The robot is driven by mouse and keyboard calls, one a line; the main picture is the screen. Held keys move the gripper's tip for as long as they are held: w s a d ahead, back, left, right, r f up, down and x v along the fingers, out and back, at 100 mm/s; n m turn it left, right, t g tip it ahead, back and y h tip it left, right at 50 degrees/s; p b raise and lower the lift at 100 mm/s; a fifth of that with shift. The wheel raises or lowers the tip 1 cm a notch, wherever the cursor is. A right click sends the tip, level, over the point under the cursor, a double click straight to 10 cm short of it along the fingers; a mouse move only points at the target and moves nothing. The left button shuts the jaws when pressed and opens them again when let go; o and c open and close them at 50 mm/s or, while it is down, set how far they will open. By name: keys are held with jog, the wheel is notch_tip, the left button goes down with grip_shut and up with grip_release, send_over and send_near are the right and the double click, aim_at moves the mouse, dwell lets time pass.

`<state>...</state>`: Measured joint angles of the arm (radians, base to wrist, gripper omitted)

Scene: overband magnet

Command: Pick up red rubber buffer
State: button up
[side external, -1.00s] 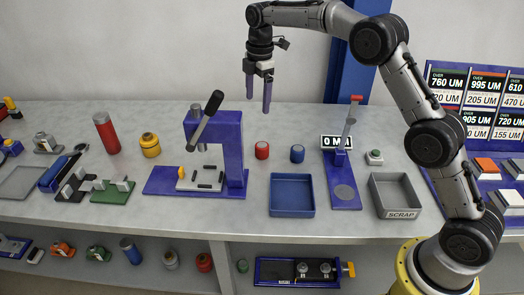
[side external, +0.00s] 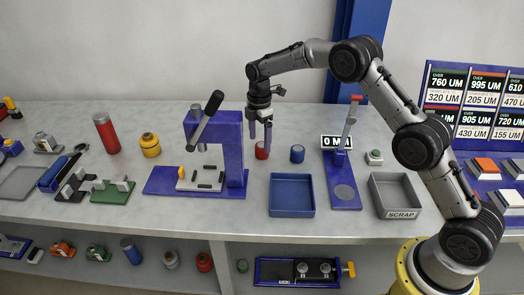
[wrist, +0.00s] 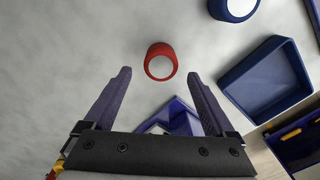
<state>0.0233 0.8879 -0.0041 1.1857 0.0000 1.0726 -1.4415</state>
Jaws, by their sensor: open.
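The red rubber buffer (side external: 262,150) is a short red cylinder with a pale round top, upright on the grey bench. In the wrist view the buffer (wrist: 161,61) sits just beyond the fingertips, roughly centred between them. My gripper (side external: 260,147) is open and empty. Its two purple fingers point down and, in the side view, overlap the buffer, so the exact gap to it is hard to tell. In the wrist view the fingers of my gripper (wrist: 160,73) stand apart with nothing between the tips.
A blue cylinder (side external: 297,153) stands just right of the buffer. A blue tray (side external: 292,212) lies in front, and a purple press (side external: 230,150) stands to the left. A gauge stand (side external: 343,185) and a grey scrap tray (side external: 397,212) are to the right. The bench behind is clear.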

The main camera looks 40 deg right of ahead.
aim_at(261, 145)
jog(key=shift+d+f, duration=0.2)
jog(key=shift+f, duration=1.6)
grip_shut()
jog(key=shift+r, duration=0.15)
